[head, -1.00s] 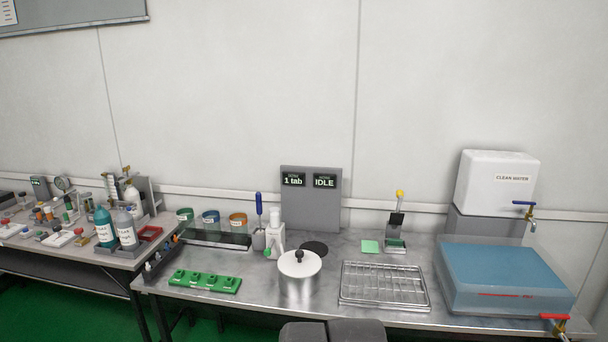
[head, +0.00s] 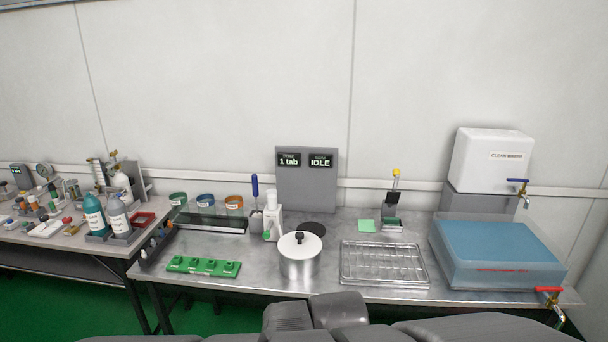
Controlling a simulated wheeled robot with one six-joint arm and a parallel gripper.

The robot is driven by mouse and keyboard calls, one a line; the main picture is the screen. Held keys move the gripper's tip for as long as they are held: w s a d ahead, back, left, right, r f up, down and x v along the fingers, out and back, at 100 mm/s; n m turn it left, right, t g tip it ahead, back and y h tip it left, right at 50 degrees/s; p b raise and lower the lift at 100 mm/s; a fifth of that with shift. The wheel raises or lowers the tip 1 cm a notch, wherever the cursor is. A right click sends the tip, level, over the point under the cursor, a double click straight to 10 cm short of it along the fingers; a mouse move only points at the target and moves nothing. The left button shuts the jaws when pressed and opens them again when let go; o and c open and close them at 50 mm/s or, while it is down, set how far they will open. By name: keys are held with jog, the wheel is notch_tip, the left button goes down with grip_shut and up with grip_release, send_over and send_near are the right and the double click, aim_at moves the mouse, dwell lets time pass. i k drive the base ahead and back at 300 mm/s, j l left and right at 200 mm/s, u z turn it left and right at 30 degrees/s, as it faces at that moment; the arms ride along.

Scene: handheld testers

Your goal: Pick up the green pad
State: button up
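The green pad (head: 366,226) is a small, flat, light green square lying on the grey metal bench top (head: 340,216). It lies behind the wire rack (head: 384,262) and just left of a small stand with a yellow-topped handle (head: 393,207). Nothing covers it. My arm's grey links show at the bottom edge of the head view, well in front of the pad. My gripper's fingers cannot be made out in this view.
A lidded metal pot (head: 300,259) stands left of the rack. A black disc (head: 311,229) lies between the grey display panel (head: 306,181) and the pot. A blue-topped tank (head: 497,256) and a clean water container (head: 492,161) fill the right end. A green board (head: 203,266) lies at left.

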aim_at(393, 222)
jog(key=i+l+u, duration=0.1)
jog(key=i+l, duration=0.15)
jog(key=i, duration=0.25)
jog(key=i+l, duration=0.25)
jog(key=i, duration=0.25)
jog(key=u, duration=0.05)
